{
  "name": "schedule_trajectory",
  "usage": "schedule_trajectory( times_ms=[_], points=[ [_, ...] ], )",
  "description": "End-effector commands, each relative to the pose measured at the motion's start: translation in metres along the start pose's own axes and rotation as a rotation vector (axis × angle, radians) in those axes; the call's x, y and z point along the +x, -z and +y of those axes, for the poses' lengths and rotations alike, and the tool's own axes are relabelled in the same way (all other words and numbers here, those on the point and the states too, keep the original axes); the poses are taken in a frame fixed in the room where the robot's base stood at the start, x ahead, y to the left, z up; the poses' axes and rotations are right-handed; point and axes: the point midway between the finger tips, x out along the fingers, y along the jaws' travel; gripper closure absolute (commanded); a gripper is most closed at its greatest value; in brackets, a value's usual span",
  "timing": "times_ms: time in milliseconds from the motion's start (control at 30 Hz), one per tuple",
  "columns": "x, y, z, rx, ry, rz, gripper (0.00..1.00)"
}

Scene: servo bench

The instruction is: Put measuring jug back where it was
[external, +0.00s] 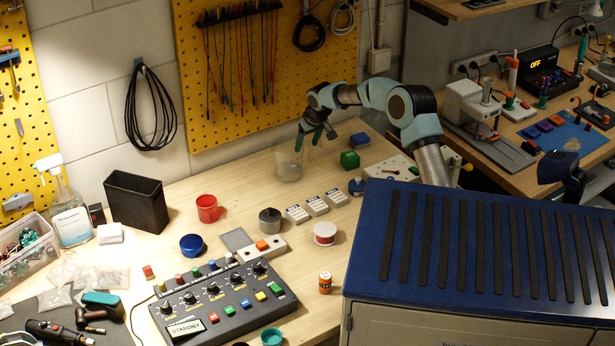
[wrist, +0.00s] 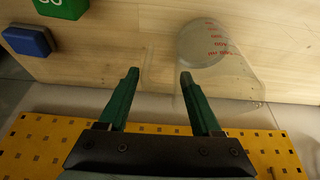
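The measuring jug (external: 289,166) is clear, with a greyish base, and stands upright on the wooden bench near the back wall. In the wrist view the jug (wrist: 212,48) shows red markings and lies mostly right of the fingers. My gripper (external: 315,138) is at the jug's upper right in the external view. In the wrist view my gripper (wrist: 159,73) has its two green fingers apart. A faint clear part of the jug seems to show between them; I cannot tell whether they touch it.
A green block (external: 349,159) and a blue block (external: 359,139) sit right of the jug. Three white labelled blocks (external: 317,206), a red cup (external: 207,208) and a grey weight (external: 270,220) stand nearer the front. The yellow pegboard (external: 270,100) is behind.

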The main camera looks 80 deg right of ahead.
Motion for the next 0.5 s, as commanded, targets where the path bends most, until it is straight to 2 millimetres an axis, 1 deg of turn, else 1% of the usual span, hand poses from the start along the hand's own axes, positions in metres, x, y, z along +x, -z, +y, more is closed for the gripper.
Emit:
schedule_trajectory(
  times_ms=[33,167,367,500],
  points=[
    [-0.0001,0.0,-0.0001,0.0,0.0,0.0,0.28],
    [-0.0002,0.0,-0.0001,0.0,0.0,0.0,0.13],
    [-0.0004,0.0001,-0.0001,0.0,0.0,0.0,0.13],
    [-0.006,0.0018,0.0001,0.0,0.0,0.001,0.13]
  ],
)
